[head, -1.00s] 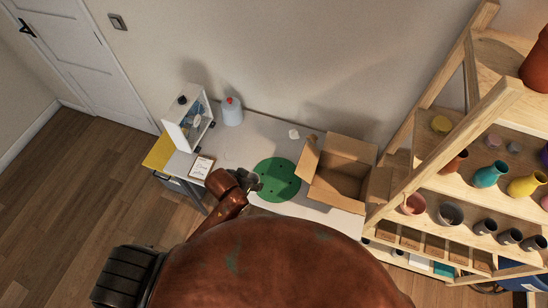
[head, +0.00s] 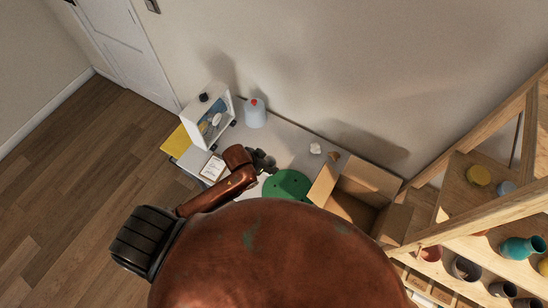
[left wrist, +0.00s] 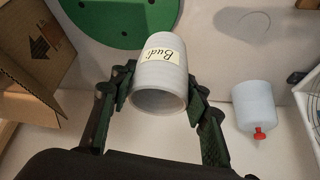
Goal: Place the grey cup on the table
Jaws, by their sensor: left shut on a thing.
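The grey cup (left wrist: 158,74) has a cream paper label with handwriting. In the left wrist view it is tilted, its open rim towards my wrist. My left gripper (left wrist: 160,90) is shut on it, one finger on each side. In the head view the left gripper (head: 262,160) is small, over the white table (head: 287,143) just behind the green disc (head: 288,185). The cup is too small to make out there. Whether it touches the table I cannot tell. My right gripper is not in view.
An open cardboard box (head: 346,205) stands right of the disc. A jug with a red cap (head: 255,113) and a white cabinet (head: 192,128) stand at the back left. A shelf of pots (head: 470,215) is at the right. The table's back middle is mostly clear.

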